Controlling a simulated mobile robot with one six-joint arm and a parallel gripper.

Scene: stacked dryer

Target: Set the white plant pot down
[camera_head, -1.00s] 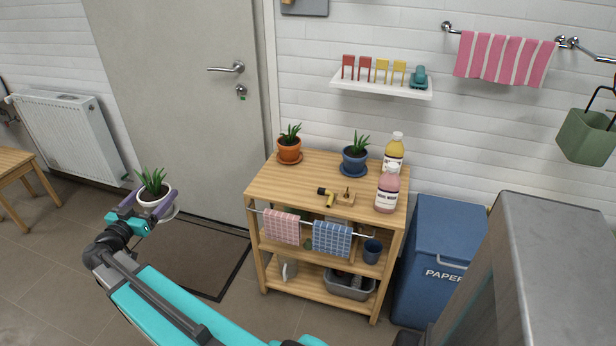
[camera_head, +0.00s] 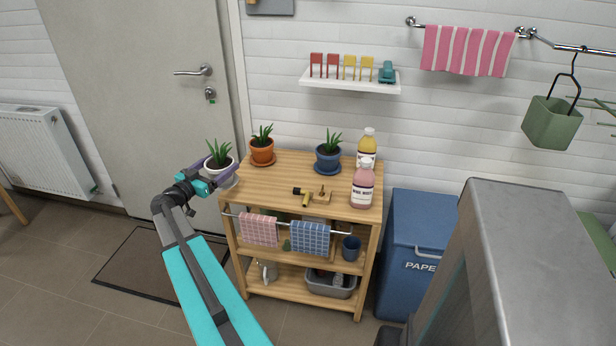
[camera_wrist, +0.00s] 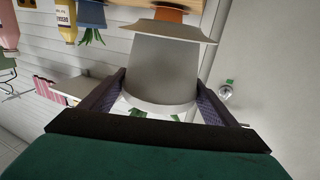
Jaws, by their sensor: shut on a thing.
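The white plant pot (camera_head: 219,168) holds a green spiky plant and has a pale saucer beneath it. My gripper (camera_head: 222,167) is shut on the pot, its fingers on both sides. The pot is upright at the left end of the wooden shelf unit (camera_head: 290,170); I cannot tell whether its saucer touches the top. In the wrist view the pot (camera_wrist: 163,75) appears upside down between the fingers, with its saucer (camera_wrist: 155,30) showing.
On the unit's top stand an orange pot (camera_head: 262,154), a blue pot (camera_head: 328,160), a yellow bottle (camera_head: 367,146), a pink bottle (camera_head: 363,186) and a small wooden item with a yellow-black tool (camera_head: 306,197). The front left of the top is clear. A blue paper bin (camera_head: 415,250) stands right.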

